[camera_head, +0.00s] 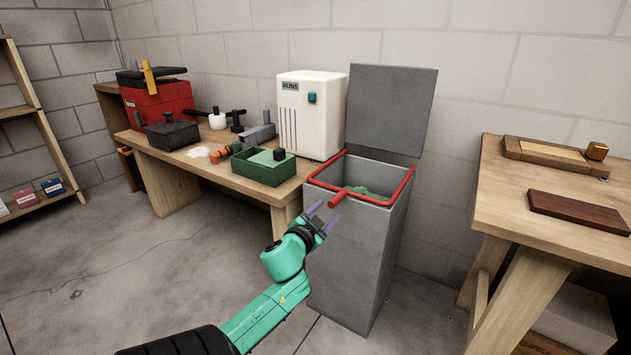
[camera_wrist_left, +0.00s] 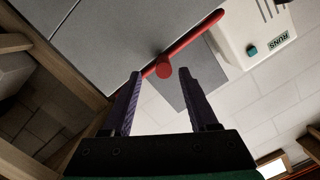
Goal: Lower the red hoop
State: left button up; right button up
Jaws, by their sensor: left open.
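The red hoop (camera_head: 401,187) is a rectangular red frame lying around the open top of a tall grey bin. A short red handle (camera_head: 340,198) sticks out from its front side. My left gripper (camera_head: 324,214) is open, its purple fingers just in front of the handle. In the left wrist view the handle end (camera_wrist_left: 164,70) shows between and beyond the two fingertips (camera_wrist_left: 160,72); contact cannot be told. The grey bin (camera_head: 350,262) has its lid (camera_head: 391,108) raised upright behind it, and green stuff shows inside. My right gripper is not in view.
A workbench (camera_head: 221,174) at left holds a white heater box (camera_head: 309,115), a green tray (camera_head: 262,172), a red toolbox (camera_head: 157,101) and small tools. A wooden table (camera_head: 485,153) stands right of the bin. The floor in front is clear.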

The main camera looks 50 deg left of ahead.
pick_arm(q)
jog(key=v, duration=0.6)
jog(key=shift+s+p, duration=0.35)
jog(key=shift+p, duration=0.1)
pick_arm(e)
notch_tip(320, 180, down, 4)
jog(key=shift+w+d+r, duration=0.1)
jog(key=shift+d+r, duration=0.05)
pick_arm(q)
jog(key=shift+d, duration=0.15)
